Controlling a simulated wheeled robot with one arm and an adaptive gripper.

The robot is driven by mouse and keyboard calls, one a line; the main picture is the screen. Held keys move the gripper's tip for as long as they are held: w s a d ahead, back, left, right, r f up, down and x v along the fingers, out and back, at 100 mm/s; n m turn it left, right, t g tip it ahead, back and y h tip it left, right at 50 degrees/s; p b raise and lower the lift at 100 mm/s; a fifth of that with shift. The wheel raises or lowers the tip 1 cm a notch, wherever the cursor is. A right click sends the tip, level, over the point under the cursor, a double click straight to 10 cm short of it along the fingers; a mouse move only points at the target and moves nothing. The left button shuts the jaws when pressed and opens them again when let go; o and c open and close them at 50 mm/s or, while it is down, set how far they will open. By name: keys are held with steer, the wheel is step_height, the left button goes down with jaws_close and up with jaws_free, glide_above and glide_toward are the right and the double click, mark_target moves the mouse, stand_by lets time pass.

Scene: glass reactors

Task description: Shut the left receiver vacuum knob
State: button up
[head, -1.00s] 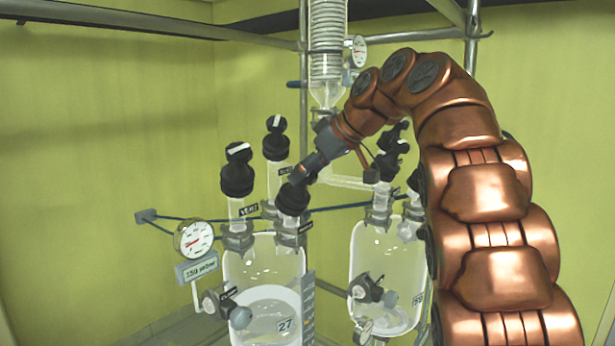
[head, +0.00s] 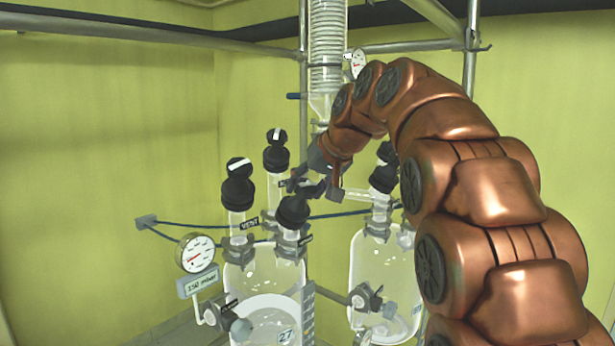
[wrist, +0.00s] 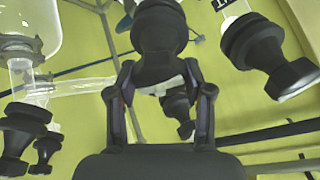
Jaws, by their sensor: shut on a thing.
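The left receiver (head: 262,278) is a clear glass vessel marked 27, partly filled with pale liquid. Several black knobs stand on its necks: a left knob (head: 237,188) by a VENT label, a back knob (head: 276,152), and a front right knob (head: 293,210) whose label I cannot read. My gripper (head: 308,187) is at the top of the front right knob. In the wrist view my gripper (wrist: 160,92) has a finger on each side of the flared, white-marked end of this black knob (wrist: 158,35) and is shut on it. The fingers partly hide the knob's handle.
A round gauge (head: 195,253) with a readout hangs left of the receiver. A second glass receiver (head: 375,265) stands right, with black knobs (head: 384,172) close to my arm. A coiled glass condenser (head: 327,45) and metal frame bars (head: 150,32) are above.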

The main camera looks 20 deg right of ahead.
steer(key=m+p, duration=0.2)
steer(key=m, duration=0.1)
steer(key=m+h+p, duration=0.1)
steer(key=m+p, duration=0.1)
steer(key=m, duration=0.1)
steer(key=shift+r, duration=0.2)
steer(key=m+g+h+p, duration=0.1)
steer(key=m, duration=0.3)
steer(key=shift+w, duration=0.1)
steer(key=m+g, duration=0.1)
steer(key=m, duration=0.5)
steer(key=shift+f+m+g+h, duration=0.15)
steer(key=shift+m+g+h, duration=0.25)
steer(key=m+g, duration=0.1)
steer(key=m, duration=0.3)
steer(key=shift+m, duration=0.4)
steer(key=o, duration=1.2)
steer(key=shift+c, duration=0.2)
